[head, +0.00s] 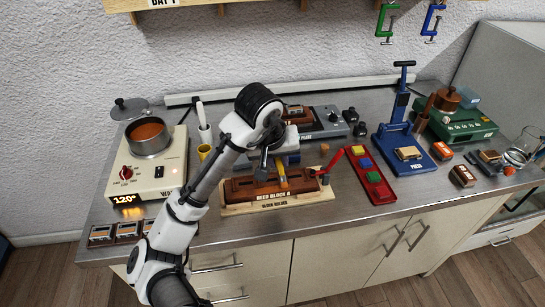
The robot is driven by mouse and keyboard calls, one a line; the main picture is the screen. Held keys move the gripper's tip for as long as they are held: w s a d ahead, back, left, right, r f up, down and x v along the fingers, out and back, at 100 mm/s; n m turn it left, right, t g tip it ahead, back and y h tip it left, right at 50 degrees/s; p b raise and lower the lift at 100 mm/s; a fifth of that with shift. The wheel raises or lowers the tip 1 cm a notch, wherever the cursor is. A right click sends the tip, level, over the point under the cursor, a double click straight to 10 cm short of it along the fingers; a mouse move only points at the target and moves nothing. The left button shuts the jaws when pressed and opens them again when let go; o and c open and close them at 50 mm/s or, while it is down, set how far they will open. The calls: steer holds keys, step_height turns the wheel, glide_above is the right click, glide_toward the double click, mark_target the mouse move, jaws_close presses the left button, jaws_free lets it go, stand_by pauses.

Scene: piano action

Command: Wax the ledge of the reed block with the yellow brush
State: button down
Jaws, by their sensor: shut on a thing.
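The reed block (242,184), a brown block labelled "REED BLOCK A", sits in a pale wooden block holder (240,208) near the front of the bench. My gripper (277,160) is over the block, pointing down and partly hidden by my arm. It is shut on the yellow brush (282,178), which stands about upright. The brush's lower end is at the middle of the block; I cannot tell whether it touches the ledge. My arm hides part of the block's back left.
A wax heater (148,172) with a pot reading 120° stands left. A red tray (372,183) with coloured blocks and a blue press (404,160) are to the right. Small blocks (128,230) line the front left.

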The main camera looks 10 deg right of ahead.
steer(key=shift+d+r+p, duration=0.1)
steer(key=shift+d+p, duration=0.6)
steer(key=shift+d, duration=0.9)
steer(key=shift+d, duration=0.1)
steer(key=d, duration=0.3)
steer(key=shift+a, duration=0.15)
steer(key=shift+a+f, duration=0.2)
steer(key=shift+a, duration=1.3)
